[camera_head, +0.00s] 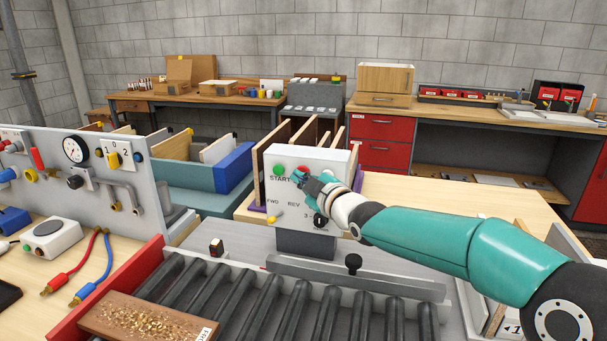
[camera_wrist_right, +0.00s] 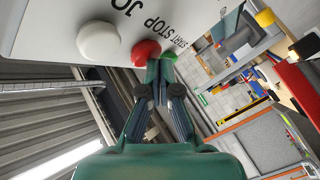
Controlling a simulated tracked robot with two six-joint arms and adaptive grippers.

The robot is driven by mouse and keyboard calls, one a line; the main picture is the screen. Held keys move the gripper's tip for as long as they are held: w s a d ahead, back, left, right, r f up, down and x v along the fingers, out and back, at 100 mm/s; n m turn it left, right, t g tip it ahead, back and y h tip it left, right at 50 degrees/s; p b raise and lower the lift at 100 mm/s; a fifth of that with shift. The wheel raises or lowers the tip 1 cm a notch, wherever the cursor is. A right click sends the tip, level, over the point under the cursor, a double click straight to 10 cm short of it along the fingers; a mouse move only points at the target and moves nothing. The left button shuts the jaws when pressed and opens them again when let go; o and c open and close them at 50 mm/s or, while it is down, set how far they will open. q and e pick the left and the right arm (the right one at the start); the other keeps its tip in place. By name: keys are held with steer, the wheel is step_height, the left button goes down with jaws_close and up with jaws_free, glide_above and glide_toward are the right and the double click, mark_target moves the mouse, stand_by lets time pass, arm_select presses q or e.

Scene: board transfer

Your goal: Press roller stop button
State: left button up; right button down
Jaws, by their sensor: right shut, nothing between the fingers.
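The grey control box (camera_head: 330,160) stands behind the roller conveyor. Its green start button (camera_head: 278,169) is at the upper left of its face. The red stop button (camera_head: 303,170) is just right of it, partly covered by my right gripper (camera_head: 299,178). That gripper is shut and empty, with its tips at the red button. In the right wrist view the closed fingertips (camera_wrist_right: 164,62) lie close to the red button (camera_wrist_right: 146,51), with the green button (camera_wrist_right: 170,53) just beyond. I cannot tell whether the tips touch the red button. My left gripper is out of view.
Black rollers (camera_head: 290,310) run in front of the box. A wooden board with gold chips (camera_head: 140,318) lies at the lower left. A black knob (camera_head: 353,262) stands on the conveyor rail. A gauge panel (camera_head: 75,150) stands at left. The box also has a white knob (camera_wrist_right: 98,40).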

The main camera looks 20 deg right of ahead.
steer(key=shift+w+d, duration=0.15)
steer(key=shift+w, duration=0.05)
stand_by(0.6)
steer(key=s+a+b, duration=0.1)
steer(key=b, duration=0.1)
steer(key=shift+s+b, duration=0.2)
steer(key=shift+b, duration=0.1)
stand_by(0.4)
